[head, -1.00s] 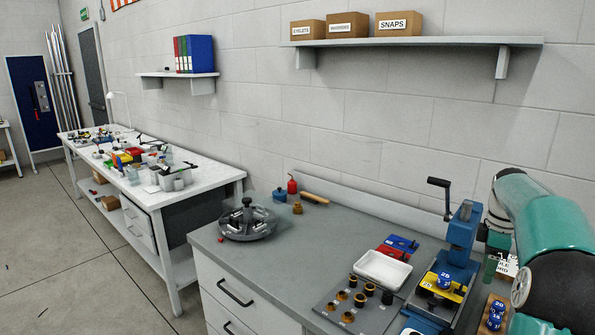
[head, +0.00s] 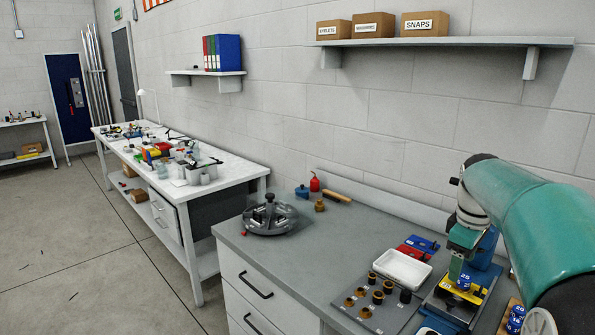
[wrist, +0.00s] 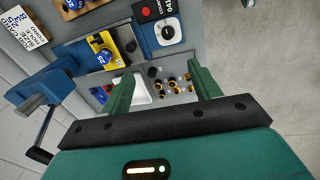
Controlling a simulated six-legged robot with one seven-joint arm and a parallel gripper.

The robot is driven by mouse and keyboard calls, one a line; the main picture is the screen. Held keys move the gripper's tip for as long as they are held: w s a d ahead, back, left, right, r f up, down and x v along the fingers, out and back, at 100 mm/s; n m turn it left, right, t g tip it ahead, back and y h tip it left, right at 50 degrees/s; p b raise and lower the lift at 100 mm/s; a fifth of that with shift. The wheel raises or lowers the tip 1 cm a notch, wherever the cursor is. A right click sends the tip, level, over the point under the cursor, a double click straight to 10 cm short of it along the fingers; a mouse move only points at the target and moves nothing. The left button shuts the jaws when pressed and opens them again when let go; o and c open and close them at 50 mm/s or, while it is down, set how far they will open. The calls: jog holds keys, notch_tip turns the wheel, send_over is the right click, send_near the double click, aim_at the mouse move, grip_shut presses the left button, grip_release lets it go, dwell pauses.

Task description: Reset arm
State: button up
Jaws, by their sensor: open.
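My gripper (wrist: 160,92) shows in the wrist view with its two green fingers spread apart and nothing between them. It hangs above the grey bench (head: 345,239). In the head view my teal arm comes in from the right and covers much of the blue hand press (head: 484,249). The press with its black crank handle also shows at the left of the wrist view (wrist: 45,85). A yellow block with a blue knob marked 25 (head: 463,284) sits at the base of the press.
A white tray (head: 404,269), a grey plate (head: 369,310) with several brass and black dies, and a round dark turntable (head: 270,217) stand on the bench. A wall shelf (head: 450,42) with three boxes hangs above. A second, cluttered white bench (head: 235,177) stands at the left.

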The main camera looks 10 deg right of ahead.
jog(key=s+a+r+m+t, duration=0.1)
jog(key=s+a+m, duration=0.1)
jog(key=s+a, duration=0.5)
jog(key=s+a+m+t, duration=0.1)
jog(key=s+a, duration=0.2)
jog(key=a, duration=0.7)
jog(key=s+a+f+m+t+y, duration=0.1)
jog(key=s+a+f+m, duration=0.3)
jog(key=s+a, duration=0.4)
jog(key=shift+s+a+f+t, duration=0.2)
jog(key=shift+s+f+t, duration=0.5)
jog(key=shift+s, duration=0.2)
